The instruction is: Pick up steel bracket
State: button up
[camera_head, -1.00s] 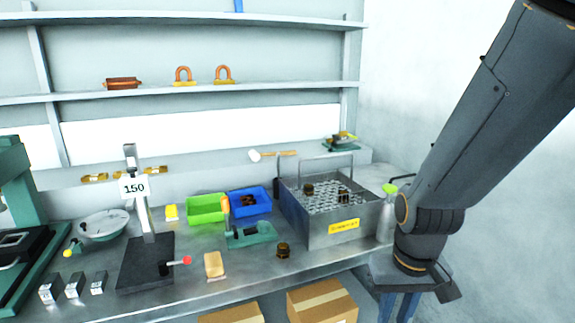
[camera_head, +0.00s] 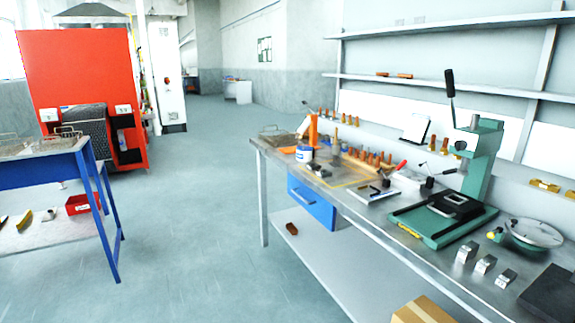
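I cannot make out a steel bracket for certain. Several small silvery blocks (camera_head: 485,264) stand in a row near the front edge of the bench at the right. A small greyish piece (camera_head: 50,214) lies on the lower shelf of the blue table at the left; it is too small to identify. My gripper and arm are not in view.
A long metal workbench (camera_head: 345,262) runs along the right wall, with a green press (camera_head: 481,165), a blue drawer (camera_head: 312,203) and tools. A blue table (camera_head: 105,190) with a red bin (camera_head: 82,204) stands left, before a red machine (camera_head: 75,75). Open floor lies between.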

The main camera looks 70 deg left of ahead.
aim_at(336, 164)
jog(key=u, duration=2.5)
jog(key=i, duration=0.45)
jog(key=u, duration=0.8)
jog(key=i, duration=1.95)
jog(key=z, duration=1.45)
jog(key=i, duration=0.65)
jog(key=z, duration=0.5)
jog(key=i, duration=0.9)
jog(key=u, duration=0.05)
